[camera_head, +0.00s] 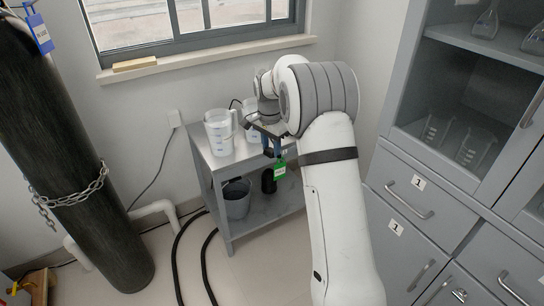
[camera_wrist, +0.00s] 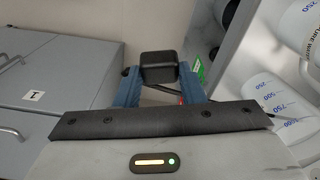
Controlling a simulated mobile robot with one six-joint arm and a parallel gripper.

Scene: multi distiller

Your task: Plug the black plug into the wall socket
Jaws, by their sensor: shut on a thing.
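The black plug (camera_wrist: 158,68) is a dark block between the blue fingers of my gripper (camera_wrist: 160,84) in the wrist view. My gripper is shut on it, and a thin dark cable shows beside the fingers. In the head view my gripper (camera_head: 270,143) is over the right front of the grey cart, and the plug is hard to make out there.
A grey cart (camera_head: 222,172) carries white measuring jugs (camera_head: 219,132) on top, close to my gripper. A grey bucket (camera_head: 237,200) and a black container (camera_head: 268,181) are on its lower shelf. A chained dark cylinder (camera_head: 70,150) stands left; grey cabinets (camera_head: 410,205) stand right. Hoses cross the floor.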

